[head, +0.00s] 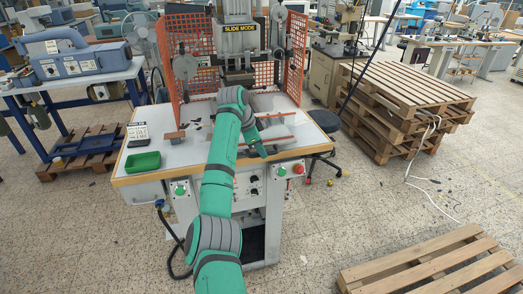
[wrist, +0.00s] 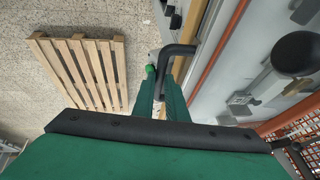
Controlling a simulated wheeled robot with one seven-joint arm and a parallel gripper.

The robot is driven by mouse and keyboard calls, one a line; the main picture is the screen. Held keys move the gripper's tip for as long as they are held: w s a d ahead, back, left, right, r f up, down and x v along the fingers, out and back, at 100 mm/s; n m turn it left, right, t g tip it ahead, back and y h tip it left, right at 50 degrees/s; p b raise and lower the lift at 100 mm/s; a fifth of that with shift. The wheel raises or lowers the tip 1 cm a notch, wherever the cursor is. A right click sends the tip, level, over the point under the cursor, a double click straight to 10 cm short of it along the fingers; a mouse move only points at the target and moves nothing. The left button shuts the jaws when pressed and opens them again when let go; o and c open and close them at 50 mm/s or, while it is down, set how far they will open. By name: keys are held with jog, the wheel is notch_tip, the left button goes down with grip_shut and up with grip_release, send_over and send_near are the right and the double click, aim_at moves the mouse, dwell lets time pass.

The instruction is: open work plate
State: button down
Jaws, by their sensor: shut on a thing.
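The foil stamping press (head: 238,40), marked "SLIDE MODE", stands at the back of the worktable. The pale grey work plate (head: 280,130) lies below its head, partly hidden behind my arm. In the wrist view, a bent black handle (wrist: 181,50) sticks out beside the table's front edge. My gripper (wrist: 167,88) is shut on this handle, with its green fingers on either side of the bar. In the head view my gripper (head: 260,148) is at the front of the table, and the grip itself is too small to make out.
Orange mesh guards (head: 186,45) flank the press. A green tray (head: 143,161) sits at the table's left front. Stacked pallets (head: 400,100) stand to the right, and another pallet (head: 430,265) lies on the floor at front right. A black stool (head: 325,120) is close to the table's right side.

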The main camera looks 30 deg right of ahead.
jog(key=shift+d+r, duration=0.1)
jog(key=c, duration=1.8)
grip_release()
jog(key=shift+o, duration=0.2)
jog(key=w+v, duration=0.1)
jog(key=v, duration=0.9)
jog(key=shift+s+r, duration=0.35)
jog(key=shift+s, duration=0.2)
